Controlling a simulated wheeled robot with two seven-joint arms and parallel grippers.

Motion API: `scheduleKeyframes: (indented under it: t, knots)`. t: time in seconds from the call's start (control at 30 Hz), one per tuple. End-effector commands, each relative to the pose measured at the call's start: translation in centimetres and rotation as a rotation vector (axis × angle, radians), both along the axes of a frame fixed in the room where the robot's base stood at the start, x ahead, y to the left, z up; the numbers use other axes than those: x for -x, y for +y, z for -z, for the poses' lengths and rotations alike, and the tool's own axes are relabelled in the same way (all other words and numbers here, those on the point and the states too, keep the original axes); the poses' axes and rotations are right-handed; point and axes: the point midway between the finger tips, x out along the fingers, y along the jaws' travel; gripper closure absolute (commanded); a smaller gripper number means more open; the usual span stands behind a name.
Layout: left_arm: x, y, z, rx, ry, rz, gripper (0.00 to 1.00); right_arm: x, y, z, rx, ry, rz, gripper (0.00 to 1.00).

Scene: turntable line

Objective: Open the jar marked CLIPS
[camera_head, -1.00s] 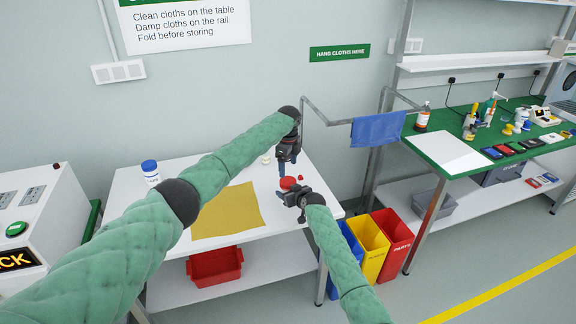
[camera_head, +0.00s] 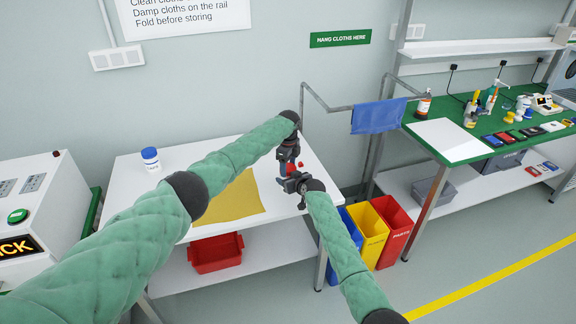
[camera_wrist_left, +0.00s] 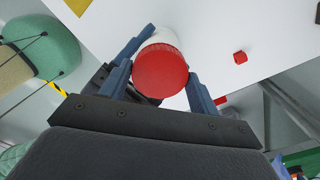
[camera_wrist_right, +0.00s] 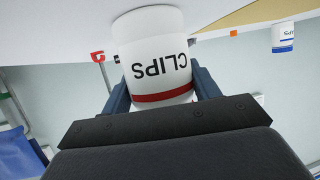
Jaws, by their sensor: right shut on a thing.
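The jar marked CLIPS (camera_wrist_right: 155,60) is white with black lettering and a red band. My right gripper (camera_wrist_right: 160,95) is shut on its side, one finger on either side in the right wrist view. In the left wrist view its red lid (camera_wrist_left: 160,72) lies between the blue fingers of my left gripper (camera_wrist_left: 165,75), which looks open around the lid. In the head view my left gripper (camera_head: 288,166) is above my right gripper (camera_head: 290,184), and the two largely hide the jar.
A white jar with a blue lid (camera_head: 150,158) and a yellow cloth (camera_head: 232,204) are on the white table (camera_head: 125,185). A small red block (camera_wrist_left: 240,57) lies near the held jar. A red crate (camera_head: 215,252) is on the shelf below; coloured bins (camera_head: 392,225) stand at right.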

Motion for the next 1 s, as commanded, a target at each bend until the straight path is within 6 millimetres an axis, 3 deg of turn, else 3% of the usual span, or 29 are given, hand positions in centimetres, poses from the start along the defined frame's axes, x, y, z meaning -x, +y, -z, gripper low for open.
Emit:
scheduleKeyframes:
  t: [0.03,0.13,0.37,0.7,0.97,1.0]
  knots:
    - [0.0,0.0,0.0,0.0,0.0,0.0,0.48,0.01,-0.01,0.04,0.0,0.0,0.0,1.0]
    - [0.0,-0.01,0.0,0.0,0.0,0.0,0.68,0.01,-0.01,0.03,0.0,0.0,0.0,1.0]
    - [0.01,-0.04,0.0,0.001,0.0,-0.017,0.69,0.01,-0.01,0.03,0.0,0.0,0.0,1.0]
    - [0.03,-0.05,-0.02,0.0,0.0,-0.268,0.69,0.02,0.01,0.04,0.0,0.0,0.0,1.0]
    - [0.0,-0.03,-0.05,-0.001,-0.001,-0.275,0.69,0.02,0.03,0.03,0.0,0.0,0.0,1.0]
    - [0.0,-0.02,-0.05,-0.001,-0.001,-0.275,0.4,0.02,0.03,0.03,0.0,0.0,0.0,1.0]
